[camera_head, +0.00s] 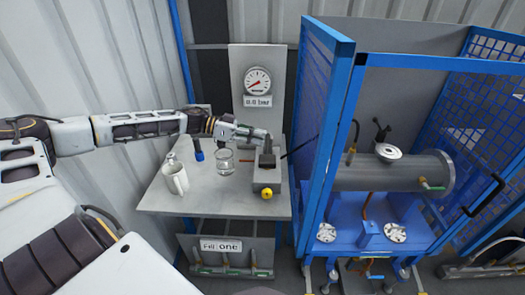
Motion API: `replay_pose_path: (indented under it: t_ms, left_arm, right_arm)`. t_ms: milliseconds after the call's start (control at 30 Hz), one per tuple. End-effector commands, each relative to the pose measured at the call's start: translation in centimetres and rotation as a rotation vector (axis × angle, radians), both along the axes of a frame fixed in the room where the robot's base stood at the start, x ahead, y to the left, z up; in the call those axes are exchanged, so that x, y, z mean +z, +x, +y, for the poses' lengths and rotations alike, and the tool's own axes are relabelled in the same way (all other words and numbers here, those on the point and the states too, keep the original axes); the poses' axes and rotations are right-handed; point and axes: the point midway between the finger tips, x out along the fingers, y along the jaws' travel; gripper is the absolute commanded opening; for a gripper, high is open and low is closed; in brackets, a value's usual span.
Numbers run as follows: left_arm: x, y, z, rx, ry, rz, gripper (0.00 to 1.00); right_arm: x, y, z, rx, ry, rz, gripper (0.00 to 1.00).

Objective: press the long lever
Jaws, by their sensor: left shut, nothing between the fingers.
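The long lever (300,147) is a thin dark rod. It slopes up to the right from a grey block-shaped unit (267,178) at the right edge of the grey table (220,198), and its far end overlaps the blue cage post in the picture. My left gripper (267,139) is shut and empty, just above the dark top of the unit and left of the rod. I cannot tell whether its tips touch the unit. My right gripper is out of view.
A white mug (176,180), a glass beaker (224,161) and a dark blue-tipped tool (197,146) stand on the table's left half. A yellow knob (267,193) is on the unit's front. A gauge (258,81) stands behind. The blue cage (345,60) with a steel cylinder is at the right.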

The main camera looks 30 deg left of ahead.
Motion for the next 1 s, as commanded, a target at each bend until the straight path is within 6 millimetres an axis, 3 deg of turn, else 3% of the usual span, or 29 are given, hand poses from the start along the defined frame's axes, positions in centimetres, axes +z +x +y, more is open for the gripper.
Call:
replay_pose_path:
  t_ms: [500, 1000]
  left_arm:
    - [-0.3, 0.9, -1.6, 0.000, -0.002, -0.003, 0.00]
    - [-4.1, 0.2, -1.9, 0.001, 0.000, -0.001, 0.00]
  right_arm:
    - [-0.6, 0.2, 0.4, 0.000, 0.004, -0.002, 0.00]
    - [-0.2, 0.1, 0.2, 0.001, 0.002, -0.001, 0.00]
